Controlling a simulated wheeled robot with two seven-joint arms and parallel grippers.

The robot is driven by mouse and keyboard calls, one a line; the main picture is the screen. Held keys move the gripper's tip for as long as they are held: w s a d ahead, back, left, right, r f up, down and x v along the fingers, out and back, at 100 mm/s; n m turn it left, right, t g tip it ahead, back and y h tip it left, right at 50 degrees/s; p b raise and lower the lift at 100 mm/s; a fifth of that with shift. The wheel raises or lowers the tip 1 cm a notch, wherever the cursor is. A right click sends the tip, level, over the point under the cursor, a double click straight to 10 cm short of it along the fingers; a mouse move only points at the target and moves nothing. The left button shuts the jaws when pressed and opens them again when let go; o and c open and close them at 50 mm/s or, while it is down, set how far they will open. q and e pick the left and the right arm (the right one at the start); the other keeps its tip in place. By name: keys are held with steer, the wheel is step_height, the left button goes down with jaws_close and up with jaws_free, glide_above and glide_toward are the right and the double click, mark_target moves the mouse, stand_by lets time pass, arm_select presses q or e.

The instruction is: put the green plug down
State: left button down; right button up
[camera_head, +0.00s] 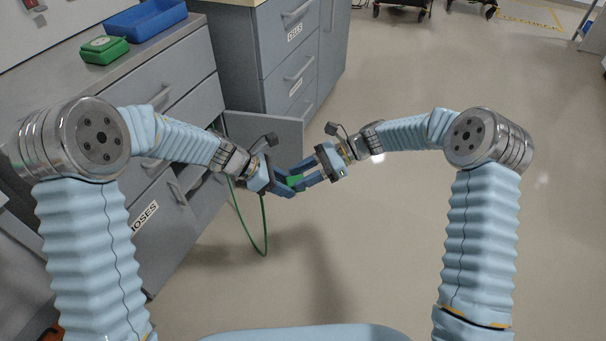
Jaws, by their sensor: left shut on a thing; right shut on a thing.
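The green plug (295,181) is small and is held in the air in the middle of the view, between my two grippers. My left gripper (287,185) reaches it from the left and is shut on it. My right gripper (304,177) reaches it from the right and is also shut on it. The blue fingers hide much of the plug. A green cord (264,235) hangs in a loop below my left gripper, and its other side runs up toward the cabinet.
A grey cabinet with drawers (185,105) stands at left, with a blue tray (160,27) and a green box (103,57) on top. A grey panel (262,128) stands out behind my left gripper. A second drawer cabinet (272,50) is behind it. The floor (400,230) at right is clear.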

arm_select(q)
steer(key=c, duration=0.5)
jaws_free()
steer(key=shift+a+r, duration=0.1)
steer(key=shift+a, duration=0.05)
